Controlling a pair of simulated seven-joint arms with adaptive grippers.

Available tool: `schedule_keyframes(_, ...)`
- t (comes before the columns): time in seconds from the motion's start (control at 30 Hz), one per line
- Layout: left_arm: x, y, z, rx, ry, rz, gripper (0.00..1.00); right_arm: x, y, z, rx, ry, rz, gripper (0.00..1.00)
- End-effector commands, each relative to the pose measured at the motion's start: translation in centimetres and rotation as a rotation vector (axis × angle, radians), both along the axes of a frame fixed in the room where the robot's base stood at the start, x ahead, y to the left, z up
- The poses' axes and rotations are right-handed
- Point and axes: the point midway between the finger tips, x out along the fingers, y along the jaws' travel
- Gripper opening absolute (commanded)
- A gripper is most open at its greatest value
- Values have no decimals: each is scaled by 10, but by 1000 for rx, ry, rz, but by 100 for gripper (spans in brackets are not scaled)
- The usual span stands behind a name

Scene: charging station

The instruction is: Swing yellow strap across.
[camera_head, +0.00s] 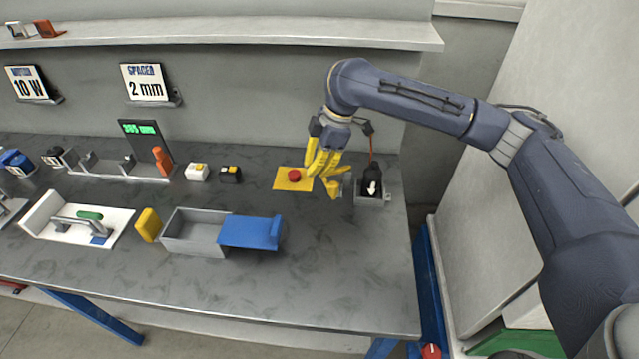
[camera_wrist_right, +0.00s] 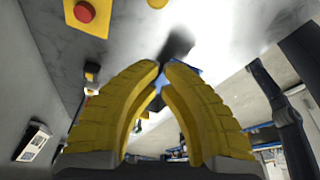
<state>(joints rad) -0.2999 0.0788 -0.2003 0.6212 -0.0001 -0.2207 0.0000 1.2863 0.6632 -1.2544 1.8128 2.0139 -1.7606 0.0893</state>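My right gripper (camera_head: 318,176) has yellow fingers and hangs over the back right of the bench. In the right wrist view its fingertips (camera_wrist_right: 161,68) arch close together with a narrow gap. Nothing can be made out clearly between them. A yellow piece (camera_head: 335,188), which may be the strap, shows just below and right of the fingers, beside a grey holder (camera_head: 371,201). Its colour matches the fingers, so I cannot tell whether they touch. A black plug-like part (camera_head: 372,180) with a white arrow stands in the holder. My left gripper is not in view.
A yellow plate with a red button (camera_head: 294,175) lies left of the gripper; it also shows in the wrist view (camera_wrist_right: 86,12). A grey bin (camera_head: 190,232) with a blue piece (camera_head: 250,232), and a yellow block (camera_head: 148,224), stand left. The front right of the bench is clear.

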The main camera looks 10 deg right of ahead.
Motion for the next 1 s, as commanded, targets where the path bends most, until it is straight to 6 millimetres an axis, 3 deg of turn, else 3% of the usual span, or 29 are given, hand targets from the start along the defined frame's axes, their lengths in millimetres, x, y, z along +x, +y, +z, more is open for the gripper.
schedule_keyframes(0.03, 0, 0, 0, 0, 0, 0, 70, 14, -3, 3, 15, 4, -91, 0)
schedule_keyframes(0.13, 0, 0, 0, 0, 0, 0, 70, 28, -9, 6, 30, 16, -225, 0)
schedule_keyframes(0.47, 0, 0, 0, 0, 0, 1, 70, 31, -4, -4, 45, 47, -334, 0)
schedule_keyframes(1.0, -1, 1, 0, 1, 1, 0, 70, 40, 24, -88, 44, 48, -331, 0)
